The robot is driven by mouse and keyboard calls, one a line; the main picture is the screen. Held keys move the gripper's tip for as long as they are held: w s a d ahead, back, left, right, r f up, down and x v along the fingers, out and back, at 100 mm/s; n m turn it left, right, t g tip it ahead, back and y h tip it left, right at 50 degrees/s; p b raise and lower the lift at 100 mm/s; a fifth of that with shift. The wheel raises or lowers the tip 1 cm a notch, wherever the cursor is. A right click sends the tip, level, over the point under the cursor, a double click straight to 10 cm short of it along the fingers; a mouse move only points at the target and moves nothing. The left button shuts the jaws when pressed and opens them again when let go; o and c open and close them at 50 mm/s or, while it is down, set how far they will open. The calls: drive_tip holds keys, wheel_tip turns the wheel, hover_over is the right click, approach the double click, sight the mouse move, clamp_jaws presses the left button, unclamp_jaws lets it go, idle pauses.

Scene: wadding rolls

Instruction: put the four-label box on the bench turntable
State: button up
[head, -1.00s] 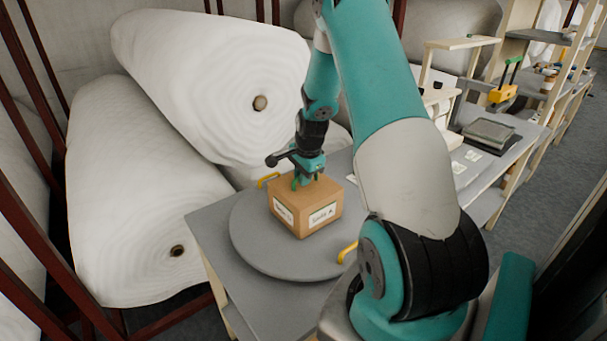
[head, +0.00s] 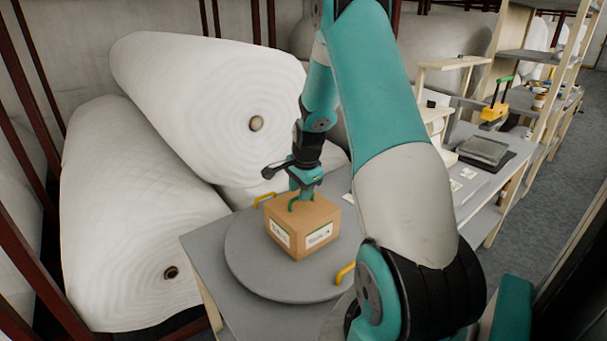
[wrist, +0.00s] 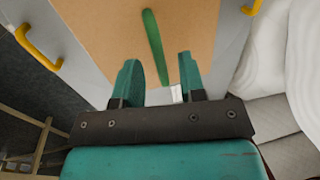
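The four-label box (head: 281,213) is a brown carton with a green strap handle (head: 299,202) on top and white labels on its two visible faces. Its other faces are hidden. It stands upright on the round grey bench turntable (head: 250,266). My gripper (head: 303,194) is just above the box top.
Yellow handles (head: 345,273) stand at the turntable's edge. Large white wadding rolls (head: 205,95) lie behind and to the left, close to the bench (head: 205,250). A long bench with a grey pad (head: 485,149) and a yellow tool (head: 494,113) runs at the right.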

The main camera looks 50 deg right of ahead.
wheel_tip(320, 180, up, 9)
drive_tip(key=s+b, duration=0.2)
drive_tip(key=a+r+n+y, duration=0.1)
drive_tip(key=a+r+n, duration=0.35)
drive_tip(key=a, duration=0.75)
drive_tip(key=a+r+n+y, duration=0.1)
drive_tip(key=a+n+y, duration=0.1)
drive_tip(key=a+n, duration=0.8)
drive_tip(key=s+a+r+n+g+y, duration=0.1)
drive_tip(key=s+a+r+n+g, duration=0.1)
drive_tip(key=s+a+n, duration=1.1)
drive_tip(key=s+a, duration=0.5)
drive_tip(key=a, duration=0.1)
drive_tip(key=shift+a+r+y, duration=0.2)
drive_tip(key=shift+r+y, duration=0.15)
drive_tip(key=shift+y, duration=0.05)
